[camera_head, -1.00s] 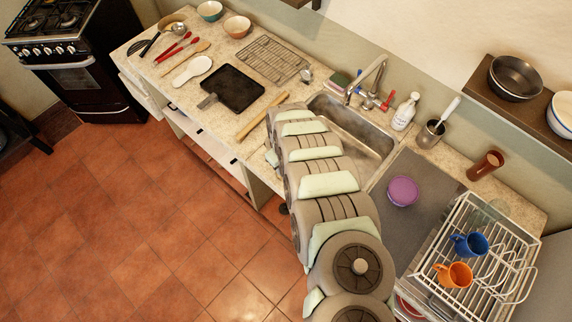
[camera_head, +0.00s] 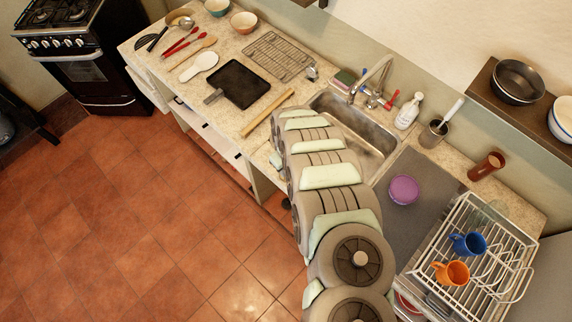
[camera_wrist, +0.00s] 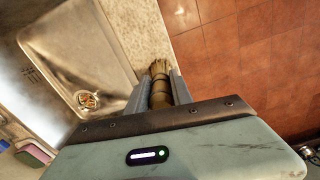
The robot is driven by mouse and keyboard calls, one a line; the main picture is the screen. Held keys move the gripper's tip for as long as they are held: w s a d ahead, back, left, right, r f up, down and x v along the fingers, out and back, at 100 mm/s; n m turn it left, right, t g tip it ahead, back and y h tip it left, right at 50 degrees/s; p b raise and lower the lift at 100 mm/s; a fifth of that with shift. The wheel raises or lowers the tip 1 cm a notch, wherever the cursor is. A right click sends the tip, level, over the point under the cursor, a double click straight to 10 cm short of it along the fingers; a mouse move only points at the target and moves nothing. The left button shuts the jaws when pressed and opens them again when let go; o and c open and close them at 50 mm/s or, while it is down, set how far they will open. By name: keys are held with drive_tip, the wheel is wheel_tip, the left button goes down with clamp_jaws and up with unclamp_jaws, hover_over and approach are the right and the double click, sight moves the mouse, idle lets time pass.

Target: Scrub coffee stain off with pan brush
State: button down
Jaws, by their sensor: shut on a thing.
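In the wrist view, my gripper (camera_wrist: 158,80) is shut on a tan, round-bodied brush (camera_wrist: 160,92) with its bristle end pointing away from the palm. The bristles appear over the pale counter strip (camera_wrist: 132,25) between the sink and the floor; I cannot tell whether they touch it. The steel sink (camera_wrist: 60,45) with its drain (camera_wrist: 88,101) lies to the left, with brownish tones on its floor. I cannot tell whether these are the coffee stain or reflections. In the head view, my arm hides the gripper and brush beside the sink (camera_head: 375,140).
A wooden stick (camera_head: 268,114), dark tray (camera_head: 239,84) and wire rack (camera_head: 280,56) lie left of the sink. The faucet (camera_head: 372,78) and soap bottle (camera_head: 409,111) stand behind it. A purple lid (camera_head: 404,190) and dish rack (camera_head: 468,250) are to the right.

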drive_tip(key=shift+s+d, duration=0.15)
drive_tip(key=shift+d, duration=0.2)
drive_tip(key=shift+d, duration=0.15)
drive_tip(key=shift+w+d, duration=0.2)
drive_tip(key=shift+d, duration=0.1)
drive_tip(key=shift+w+d+b, duration=0.1)
drive_tip(key=shift+w+b, duration=0.2)
drive_tip(key=shift+w, duration=0.15)
drive_tip(key=shift+w+a+b, duration=0.2)
drive_tip(key=shift+w+b, duration=0.2)
drive_tip(key=shift+b, duration=0.05)
drive_tip(key=shift+w+a, duration=0.2)
drive_tip(key=shift+a, duration=0.2)
drive_tip(key=shift+s+a, duration=0.3)
drive_tip(key=shift+a, duration=0.15)
